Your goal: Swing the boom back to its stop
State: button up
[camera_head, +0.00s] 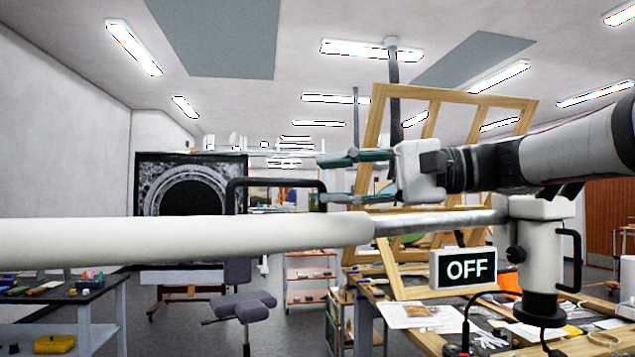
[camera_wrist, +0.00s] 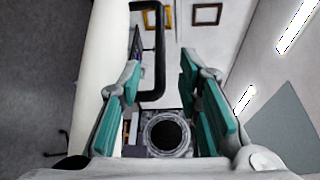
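The boom (camera_head: 180,240) is a long white tube that crosses the head view from the left edge. Its grey metal rod (camera_head: 440,222) runs to a white upright post (camera_head: 537,250) at right. A black U-shaped handle (camera_head: 275,183) stands on the boom; it also shows in the wrist view (camera_wrist: 160,50), beside the white tube. My gripper (camera_head: 321,180) is open, with its teal fingers pointing left at the handle's near end. In the wrist view my gripper (camera_wrist: 160,65) has its fingers spread, with the handle bar in line between them. I cannot tell whether they touch. The stop is not identifiable.
A black sign reading OFF (camera_head: 464,268) hangs below the rod. A wooden frame (camera_head: 375,130) stands behind my gripper, above a cluttered workbench (camera_head: 395,292). A grey chair (camera_head: 243,305) and a side table (camera_head: 98,300) stand beyond the boom. Floor shows between them.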

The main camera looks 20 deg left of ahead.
jog(key=shift+w+d+r, duration=0.1)
jog(key=shift+w+d, duration=0.05)
jog(key=shift+d, duration=0.6)
jog(key=shift+w+d+r, duration=0.1)
jog(key=shift+d, duration=0.65)
jog(key=shift+f, duration=0.15)
jog(key=s+d+f+t+h, duration=0.2)
jog(key=s+d+f+h, duration=0.3)
jog(key=d+f, duration=0.5)
jog(key=s+d+f+t+h, duration=0.3)
jog(key=s+d+f+h, duration=0.3)
jog(key=s+d+f, duration=0.3)
jog(key=s+d+f+m+t+h, duration=0.1)
jog(key=s+d+f+h, duration=0.5)
jog(key=d+f, duration=0.6)
notch_tip(320, 180, down, 2)
jog(key=shift+s+d+f+t, duration=0.2)
jog(key=shift+s+d+t, duration=0.15)
jog(key=shift+t, duration=0.45)
jog(key=shift+s+a, duration=0.1)
